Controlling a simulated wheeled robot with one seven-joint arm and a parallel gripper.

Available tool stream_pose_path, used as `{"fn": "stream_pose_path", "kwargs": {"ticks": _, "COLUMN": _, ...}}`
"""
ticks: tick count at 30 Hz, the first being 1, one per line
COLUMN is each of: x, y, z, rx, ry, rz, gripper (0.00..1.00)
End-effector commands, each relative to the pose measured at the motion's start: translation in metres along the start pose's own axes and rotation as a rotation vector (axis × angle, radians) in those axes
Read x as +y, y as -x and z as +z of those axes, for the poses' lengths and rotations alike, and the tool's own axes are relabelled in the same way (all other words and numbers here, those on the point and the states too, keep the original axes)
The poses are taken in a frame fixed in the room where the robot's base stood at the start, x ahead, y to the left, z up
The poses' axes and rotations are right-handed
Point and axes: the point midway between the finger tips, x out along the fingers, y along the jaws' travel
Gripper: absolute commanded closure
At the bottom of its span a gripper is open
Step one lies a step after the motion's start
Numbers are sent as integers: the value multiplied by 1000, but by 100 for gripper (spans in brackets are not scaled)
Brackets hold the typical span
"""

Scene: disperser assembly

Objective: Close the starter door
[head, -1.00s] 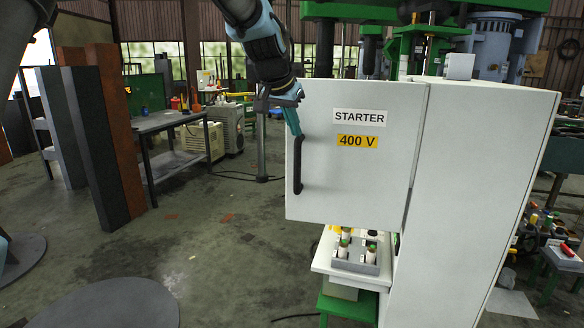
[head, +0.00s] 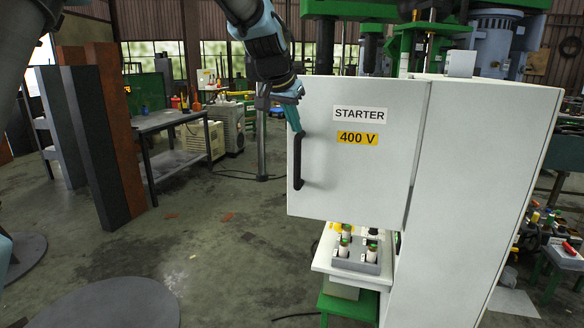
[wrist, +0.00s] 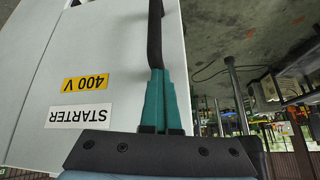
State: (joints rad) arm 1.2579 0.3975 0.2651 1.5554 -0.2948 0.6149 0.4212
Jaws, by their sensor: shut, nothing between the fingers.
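The starter door (head: 350,190) is a light grey panel with a "STARTER" label and a yellow "400 V" label. It stands out to the left from the tall grey cabinet (head: 475,210) and looks open; the exact angle is hard to tell. A black vertical handle (head: 299,165) is on its left edge. My gripper (head: 298,130) is at the handle's upper end, with its teal fingers pressed together and pointing down. In the wrist view the fingertips (wrist: 157,74) overlap the end of the handle (wrist: 155,35); whether they touch it is unclear. The door (wrist: 100,75) fills the left there.
Below the door is a small white stand (head: 325,262) with a grey tray (head: 365,263) of small parts. Dark and rust-coloured upright slabs (head: 105,140) and a workbench (head: 160,125) stand at left.

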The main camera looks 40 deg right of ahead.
Motion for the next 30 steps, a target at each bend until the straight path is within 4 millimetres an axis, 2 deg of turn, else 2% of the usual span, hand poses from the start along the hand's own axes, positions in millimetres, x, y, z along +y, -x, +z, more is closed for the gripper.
{"fn": "stream_pose_path", "kwargs": {"ticks": 1, "x": 19, "y": -16, "z": 14, "rx": -40, "ry": -9, "rz": 31, "gripper": 76}}
{"fn": "stream_pose_path", "kwargs": {"ticks": 5, "x": 18, "y": -7, "z": 12, "rx": -39, "ry": -9, "rz": 31, "gripper": 63}}
{"fn": "stream_pose_path", "kwargs": {"ticks": 30, "x": -1, "y": 57, "z": -7, "rx": -25, "ry": -4, "rz": 18, "gripper": 63}}
